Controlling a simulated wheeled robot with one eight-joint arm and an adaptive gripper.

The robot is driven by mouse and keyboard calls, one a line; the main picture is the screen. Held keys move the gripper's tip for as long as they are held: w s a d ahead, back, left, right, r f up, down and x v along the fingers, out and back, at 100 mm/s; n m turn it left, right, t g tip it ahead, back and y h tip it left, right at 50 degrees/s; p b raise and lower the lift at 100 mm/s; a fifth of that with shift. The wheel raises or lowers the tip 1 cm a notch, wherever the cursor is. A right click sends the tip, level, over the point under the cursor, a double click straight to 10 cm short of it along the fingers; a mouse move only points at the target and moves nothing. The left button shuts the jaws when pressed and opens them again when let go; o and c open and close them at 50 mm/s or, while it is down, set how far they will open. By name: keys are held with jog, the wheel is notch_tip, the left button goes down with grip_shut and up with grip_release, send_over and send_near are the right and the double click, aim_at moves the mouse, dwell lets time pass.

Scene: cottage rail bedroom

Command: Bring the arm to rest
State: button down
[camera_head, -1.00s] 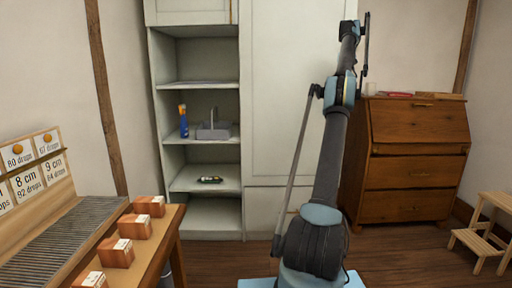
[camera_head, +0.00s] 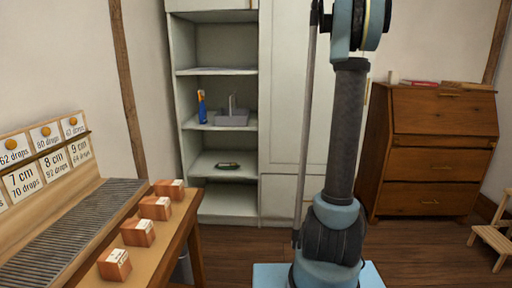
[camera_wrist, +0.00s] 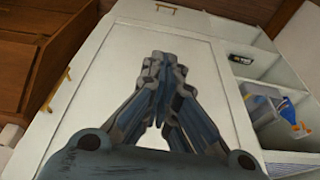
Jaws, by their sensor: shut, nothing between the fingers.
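My gripper (camera_wrist: 160,95) shows in the wrist view with its fingers together at the tips and nothing held. Behind it is the pale door of the tall cabinet, and I cannot tell how far off. In the head view my arm rises upright right of centre, in front of the cabinet (camera_head: 283,150); the gripper itself is out of that view, past the top edge.
A wooden table with several orange boxes (camera_head: 138,232) and a ribbed board (camera_head: 75,235) stands at the left. Open shelves (camera_head: 218,165) hold a grey caddy (camera_head: 232,118) and a blue bottle (camera_head: 202,107). A wooden bureau (camera_head: 428,150) and a step stool (camera_head: 493,238) are at the right.

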jog(key=s+a+f, duration=0.7)
jog(key=s+f, duration=0.1)
jog(key=s, duration=0.4)
jog(key=s+a+f, duration=0.6)
jog(key=s+f, duration=0.2)
jog(key=s, duration=0.4)
jog(key=s+a+f, duration=0.2)
jog(key=s+f, duration=1)
jog(key=f, duration=0.1)
jog(key=s+a+f+n+g, duration=0.1)
jog(key=s+a+f, duration=0.2)
jog(key=s+f, duration=0.9)
notch_tip(320, 180, down, 2)
jog(key=shift+a+f, duration=0.1)
jog(key=shift+a, duration=0.1)
